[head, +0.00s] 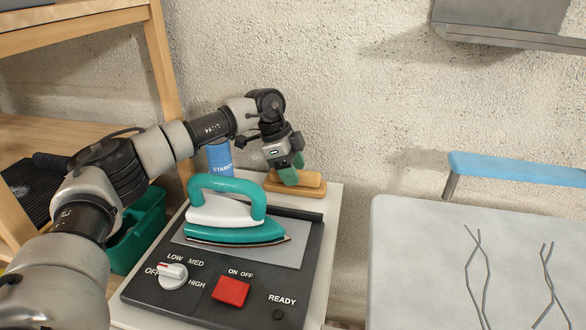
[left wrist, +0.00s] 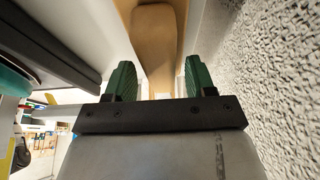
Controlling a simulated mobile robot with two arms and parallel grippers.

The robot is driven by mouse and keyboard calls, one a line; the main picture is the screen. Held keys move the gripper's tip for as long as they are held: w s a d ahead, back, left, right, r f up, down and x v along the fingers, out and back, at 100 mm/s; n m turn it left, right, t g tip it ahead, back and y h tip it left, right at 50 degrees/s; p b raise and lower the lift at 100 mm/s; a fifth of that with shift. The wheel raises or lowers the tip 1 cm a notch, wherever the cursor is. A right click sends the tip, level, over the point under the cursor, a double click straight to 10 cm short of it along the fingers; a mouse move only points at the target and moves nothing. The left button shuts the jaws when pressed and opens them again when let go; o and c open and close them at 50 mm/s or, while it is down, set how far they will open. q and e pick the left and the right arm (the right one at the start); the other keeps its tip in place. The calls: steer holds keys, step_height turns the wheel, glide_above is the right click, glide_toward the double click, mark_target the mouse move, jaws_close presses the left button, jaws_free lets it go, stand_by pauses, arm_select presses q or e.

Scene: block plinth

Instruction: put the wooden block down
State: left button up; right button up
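The wooden block (head: 309,179) lies on a wooden plinth (head: 312,191) at the back of the white stand, behind the iron. My left gripper (head: 291,171) is at the block's left end, pointing down, with its green fingers hiding part of it. In the left wrist view, my left gripper (left wrist: 158,78) has its fingers apart, and the block (left wrist: 153,40) lies ahead of and between their lines with gaps visible at the sides. The plinth (left wrist: 184,12) shows around the block. My right gripper is in neither view.
A teal iron (head: 228,236) rests on a dark control panel (head: 245,284) in front of the plinth. A blue can (head: 219,158) stands left of the plinth. The rough wall (head: 350,120) is close behind. A pale ironing board (head: 410,260) is at the right.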

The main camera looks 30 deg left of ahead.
arm_select(q)
steer(key=shift+r, duration=0.15)
steer(key=p+v, duration=0.1)
steer(key=v, duration=1)
steer(key=shift+a+r+p, duration=0.2)
steer(key=shift+r+p, duration=0.1)
steer(key=shift+r, duration=0.1)
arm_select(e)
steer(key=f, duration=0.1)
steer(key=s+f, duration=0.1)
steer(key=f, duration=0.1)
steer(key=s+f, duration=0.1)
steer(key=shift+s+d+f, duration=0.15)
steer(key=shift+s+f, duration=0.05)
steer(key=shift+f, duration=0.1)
